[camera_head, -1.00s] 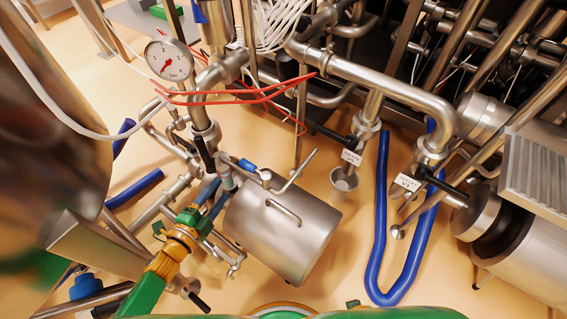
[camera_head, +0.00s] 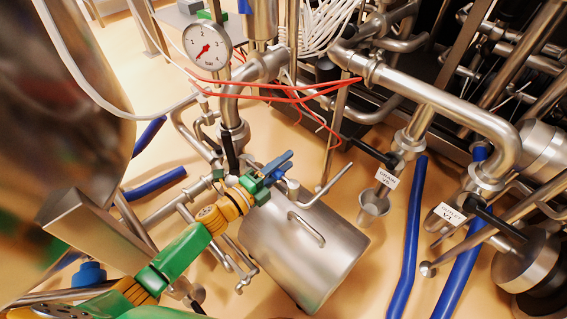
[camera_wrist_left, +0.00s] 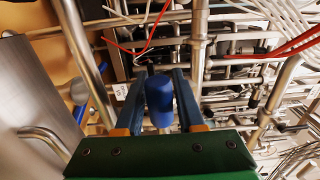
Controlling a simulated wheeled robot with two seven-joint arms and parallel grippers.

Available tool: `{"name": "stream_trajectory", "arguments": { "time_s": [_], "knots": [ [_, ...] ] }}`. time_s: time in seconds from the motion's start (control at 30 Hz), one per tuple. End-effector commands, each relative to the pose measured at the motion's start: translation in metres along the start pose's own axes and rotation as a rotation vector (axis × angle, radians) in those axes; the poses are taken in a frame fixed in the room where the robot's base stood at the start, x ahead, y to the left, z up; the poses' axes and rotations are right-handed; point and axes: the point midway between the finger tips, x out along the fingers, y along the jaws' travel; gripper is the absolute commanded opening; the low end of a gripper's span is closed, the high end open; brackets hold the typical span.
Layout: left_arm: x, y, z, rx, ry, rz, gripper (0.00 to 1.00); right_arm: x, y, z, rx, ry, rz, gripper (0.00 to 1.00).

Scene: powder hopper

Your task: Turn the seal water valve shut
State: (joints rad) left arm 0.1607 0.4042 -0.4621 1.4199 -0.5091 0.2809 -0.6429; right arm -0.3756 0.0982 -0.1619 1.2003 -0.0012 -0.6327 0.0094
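A blue cylindrical valve handle (camera_wrist_left: 160,103) shows in the left wrist view; I take it to be the seal water valve, though I can read no label on it. My left gripper (camera_wrist_left: 160,80) is open, with one dark blue finger on each side of the handle. Whether the fingers touch it I cannot tell. In the head view my left gripper (camera_head: 280,169) is over the upper left edge of the steel tank (camera_head: 305,250) and hides the handle, or blends with it. My right gripper is not in view.
A pressure gauge (camera_head: 208,44) stands behind and left of the gripper. Red cables (camera_head: 285,88) hang across behind it. A bent steel pipe (camera_head: 440,95) and blue hoses (camera_head: 410,235) are to the right. A large steel vessel (camera_head: 85,90) fills the left.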

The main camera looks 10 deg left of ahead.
Motion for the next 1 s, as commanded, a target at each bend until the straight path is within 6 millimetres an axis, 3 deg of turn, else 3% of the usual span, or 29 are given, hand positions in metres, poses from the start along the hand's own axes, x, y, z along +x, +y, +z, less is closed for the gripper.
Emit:
{"name": "stream_trajectory", "arguments": {
  "time_s": [0.03,0.1,0.13,1.0],
  "knots": [
    [-0.0001,0.0001,0.0000,0.000,0.000,0.000,0.21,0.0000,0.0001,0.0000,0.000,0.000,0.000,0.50],
    [-0.0002,0.0001,0.0001,0.000,0.000,0.000,0.03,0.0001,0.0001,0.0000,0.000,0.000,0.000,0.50],
    [-0.0002,0.0001,0.0001,0.000,0.000,0.000,0.00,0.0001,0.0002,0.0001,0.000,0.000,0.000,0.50],
    [-0.0004,0.0003,0.0003,-0.001,-0.001,0.000,0.00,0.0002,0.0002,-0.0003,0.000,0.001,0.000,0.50]
  ]
}}
